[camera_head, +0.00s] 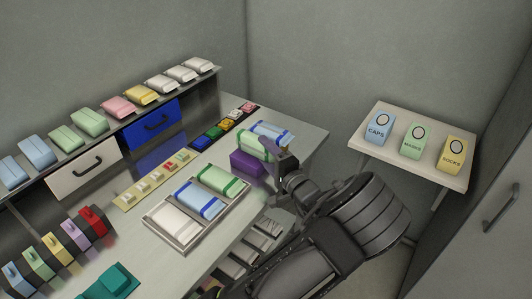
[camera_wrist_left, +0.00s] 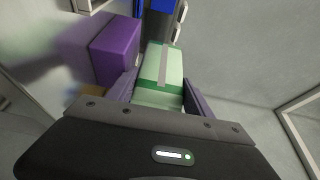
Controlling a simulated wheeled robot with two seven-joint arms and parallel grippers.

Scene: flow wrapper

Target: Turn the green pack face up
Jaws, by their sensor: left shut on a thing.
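The green pack (camera_wrist_left: 160,75) is pale green with darker green bands. A grey strip runs lengthwise along the side facing my wrist camera. In the head view the pack (camera_head: 252,143) is at the back right of the counter, partly hidden by the gripper. My left gripper (camera_wrist_left: 160,95) is shut on it, with one finger on each side. The left gripper also shows in the head view (camera_head: 274,151). My right gripper is in neither view.
A tray (camera_head: 186,248) holds white, blue and green packs. A row of coloured small boxes (camera_head: 215,131) and a shelf (camera_head: 110,125) lie left. A side table (camera_head: 398,151) stands right.

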